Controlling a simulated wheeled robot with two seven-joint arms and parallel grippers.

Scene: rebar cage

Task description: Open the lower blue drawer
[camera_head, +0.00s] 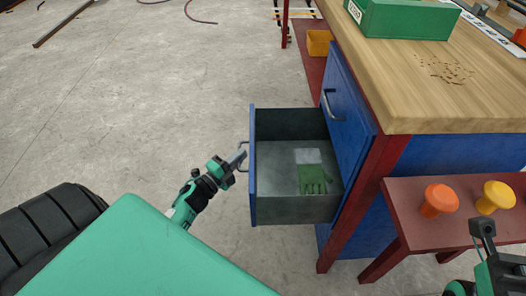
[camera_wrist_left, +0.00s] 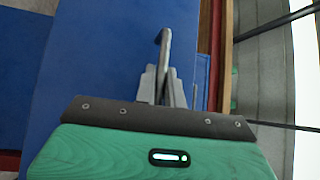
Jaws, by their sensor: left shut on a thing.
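The lower blue drawer (camera_head: 252,180) stands pulled out from the blue cabinet under the wooden worktop, its grey inside showing. My left gripper (camera_head: 237,160) is shut on the drawer's metal handle (camera_head: 243,147), outside the blue front. In the left wrist view, the fingers (camera_wrist_left: 164,90) close around the handle (camera_wrist_left: 165,45), with blue panel surface (camera_wrist_left: 90,60) behind. My right gripper (camera_head: 482,232) shows at the lower right, apart from the drawer; whether its jaws are open is unclear.
A green glove (camera_head: 313,177) lies in the drawer. A red bench (camera_head: 410,205) with orange and yellow knobs stands at the right. A green box (camera_head: 405,18) sits on the worktop. Concrete floor at the left is mostly clear.

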